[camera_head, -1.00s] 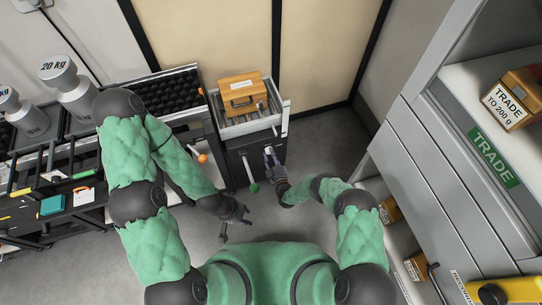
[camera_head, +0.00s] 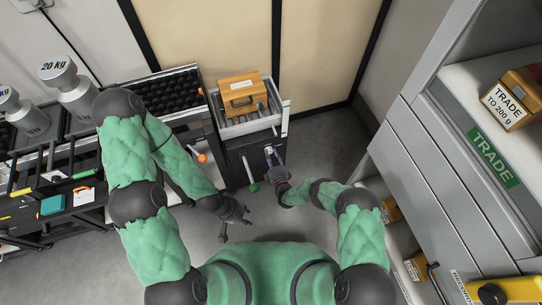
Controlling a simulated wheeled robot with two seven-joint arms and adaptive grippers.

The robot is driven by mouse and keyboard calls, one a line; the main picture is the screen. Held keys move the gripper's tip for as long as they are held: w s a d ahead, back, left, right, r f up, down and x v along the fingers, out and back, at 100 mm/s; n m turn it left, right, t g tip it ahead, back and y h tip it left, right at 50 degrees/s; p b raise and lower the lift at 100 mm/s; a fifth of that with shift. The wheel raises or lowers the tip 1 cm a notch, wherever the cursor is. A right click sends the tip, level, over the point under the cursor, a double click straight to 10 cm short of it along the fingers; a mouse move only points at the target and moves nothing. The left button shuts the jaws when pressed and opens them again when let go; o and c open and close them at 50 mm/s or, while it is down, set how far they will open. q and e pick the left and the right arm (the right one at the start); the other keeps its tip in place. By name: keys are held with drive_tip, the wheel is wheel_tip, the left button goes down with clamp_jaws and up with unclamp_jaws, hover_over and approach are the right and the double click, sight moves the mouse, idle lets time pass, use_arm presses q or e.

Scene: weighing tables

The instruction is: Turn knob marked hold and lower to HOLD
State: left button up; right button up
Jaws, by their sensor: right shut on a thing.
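A dark cabinet (camera_head: 238,167) stands under a grey tray at the back middle. My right gripper (camera_head: 273,157) is at the right part of the cabinet's front. It is shut on a small pale-looking knob, mostly hidden between the fingers. The knob's marking and its pointer direction are too small to read. My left gripper (camera_head: 237,221) hangs lower, in front of the cabinet and apart from it. Its fingers look spread and empty.
A lever with a green ball (camera_head: 254,188) and one with an orange ball (camera_head: 203,158) stick out nearby. A wooden box (camera_head: 243,92) sits in the tray (camera_head: 250,124). Grey shelving marked TRADE (camera_head: 492,157) stands at right. Floor between is clear.

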drive_tip(key=shift+a+r+n, duration=0.1)
drive_tip(key=shift+a+n, duration=0.1)
drive_tip(key=shift+n, duration=1.6)
drive_tip(key=o, duration=1.1)
drive_tip(key=shift+a, duration=0.1)
drive_tip(key=shift+o, duration=0.2)
drive_tip(key=shift+s, duration=0.15)
drive_tip(key=v, duration=1.2)
